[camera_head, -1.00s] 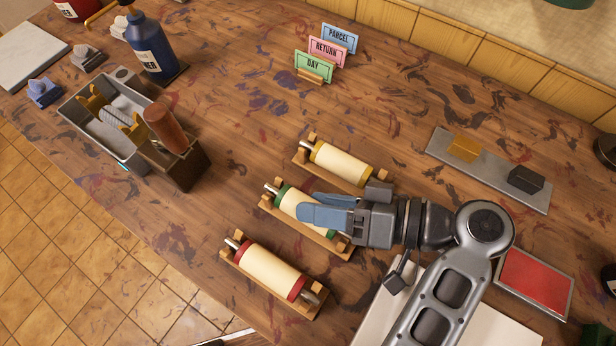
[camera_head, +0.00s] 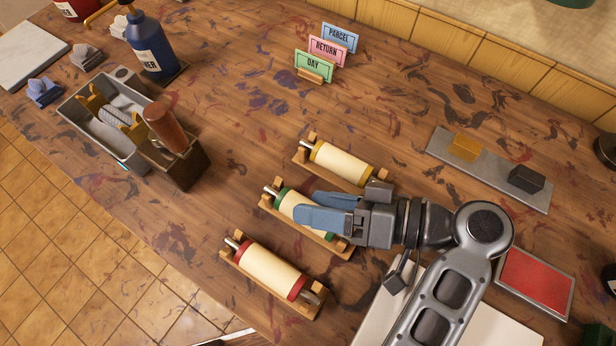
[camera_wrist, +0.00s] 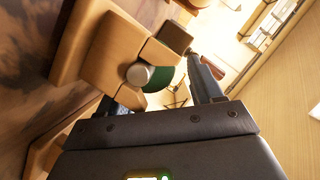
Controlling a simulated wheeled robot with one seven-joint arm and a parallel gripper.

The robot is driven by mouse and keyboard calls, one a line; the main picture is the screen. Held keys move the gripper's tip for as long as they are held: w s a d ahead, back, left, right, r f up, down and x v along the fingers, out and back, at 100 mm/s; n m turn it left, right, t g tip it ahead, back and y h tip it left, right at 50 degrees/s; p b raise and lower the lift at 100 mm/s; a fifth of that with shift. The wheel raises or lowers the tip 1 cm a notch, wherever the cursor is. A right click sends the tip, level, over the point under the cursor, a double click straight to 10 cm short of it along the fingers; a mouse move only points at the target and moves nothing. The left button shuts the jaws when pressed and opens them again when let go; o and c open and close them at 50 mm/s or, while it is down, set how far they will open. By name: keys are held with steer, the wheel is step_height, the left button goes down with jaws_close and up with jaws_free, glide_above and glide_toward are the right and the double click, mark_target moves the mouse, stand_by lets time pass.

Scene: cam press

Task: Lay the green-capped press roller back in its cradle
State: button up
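The green-capped roller (camera_head: 286,199) has a cream body and lies in its wooden cradle (camera_head: 344,251), the middle one of three. Its left pin shows at the cradle's upper-left end. My gripper (camera_head: 306,204) reaches in from the right, with its blue-grey fingers apart around the roller and covering part of its body. In the wrist view, the roller's green cap and pale pin (camera_wrist: 150,76) sit by the wooden cradle block (camera_wrist: 112,45). A narrow gap shows between the cap and the right finger. The left finger is mostly hidden.
A yellow-capped roller (camera_head: 342,162) lies in a cradle behind, and a red-capped roller (camera_head: 270,270) in one in front. A grey bin (camera_head: 72,113) and wooden block stand left. A metal plate (camera_head: 475,180) and red pad (camera_head: 535,283) lie right. Open table lies behind the cradles.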

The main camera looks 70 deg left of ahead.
steer(key=shift+o, duration=0.6)
steer(key=shift+f, duration=0.1)
steer(key=b+v, duration=0.1)
steer(key=v, duration=0.2)
steer(key=shift+f, duration=0.15)
steer(key=shift+w+d+r+p, duration=0.3)
steer(key=shift+w+r+p, duration=0.1)
steer(key=shift+w, duration=0.15)
steer(key=shift+v, duration=1.75)
steer(key=shift+d, duration=0.1)
